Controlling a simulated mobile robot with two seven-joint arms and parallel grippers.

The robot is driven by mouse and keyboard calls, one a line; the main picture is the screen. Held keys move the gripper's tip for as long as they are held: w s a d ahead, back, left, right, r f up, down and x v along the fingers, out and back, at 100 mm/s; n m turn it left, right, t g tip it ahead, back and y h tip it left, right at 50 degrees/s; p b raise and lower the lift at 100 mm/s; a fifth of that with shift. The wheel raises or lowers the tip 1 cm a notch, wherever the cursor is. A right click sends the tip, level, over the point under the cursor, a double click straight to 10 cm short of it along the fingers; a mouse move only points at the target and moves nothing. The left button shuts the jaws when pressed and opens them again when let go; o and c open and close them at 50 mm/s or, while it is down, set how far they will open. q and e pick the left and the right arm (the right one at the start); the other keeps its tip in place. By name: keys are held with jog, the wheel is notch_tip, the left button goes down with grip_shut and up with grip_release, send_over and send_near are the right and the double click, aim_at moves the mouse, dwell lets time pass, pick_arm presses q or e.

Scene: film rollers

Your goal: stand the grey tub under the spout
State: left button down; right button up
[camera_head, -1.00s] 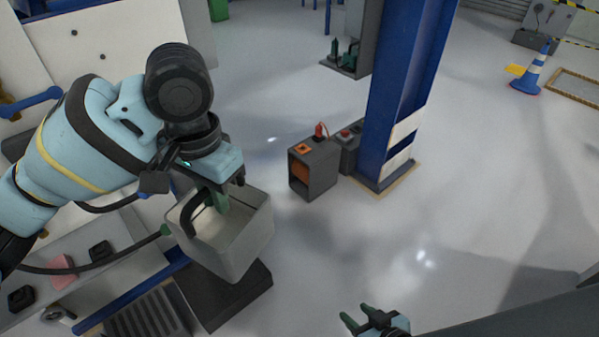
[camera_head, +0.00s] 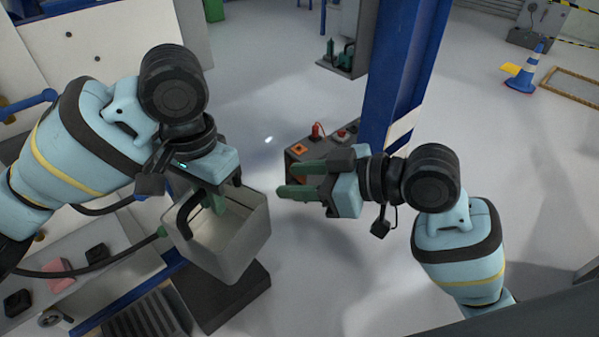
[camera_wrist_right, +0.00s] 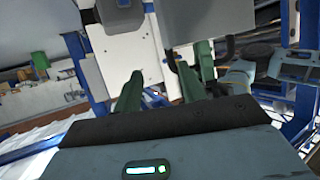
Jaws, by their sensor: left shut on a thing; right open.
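The grey tub (camera_head: 240,247), open-topped and box-shaped, is in the lower left of the head view, with its pale inside showing. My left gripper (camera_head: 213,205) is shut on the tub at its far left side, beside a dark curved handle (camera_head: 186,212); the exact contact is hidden. The tub appears above a dark block, and I cannot tell if they touch. My right gripper (camera_head: 283,178) is open and empty, right of the tub.
A dark block (camera_head: 236,302) and a ribbed grate (camera_head: 148,317) lie low at left. A grey box with an orange mark (camera_head: 299,150) stands behind my right gripper, near a blue column (camera_head: 404,70). Open floor lies at right, with a cone (camera_head: 524,72).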

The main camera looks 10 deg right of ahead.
aim_at(239, 183)
jog(key=shift+s+a+r+n+g, duration=0.1)
jog(key=shift+s+r+n+g, duration=0.15)
jog(key=shift+r, duration=0.25)
jog(key=shift+s+a+r+n+g, duration=0.15)
jog(key=shift+r+n, duration=0.1)
jog(key=shift+r, duration=0.2)
jog(key=x, duration=1.2)
jog(key=shift+r, duration=0.1)
grip_shut()
pick_arm(q)
jog(key=c, duration=1.3)
grip_release()
jog(key=shift+c, duration=0.2)
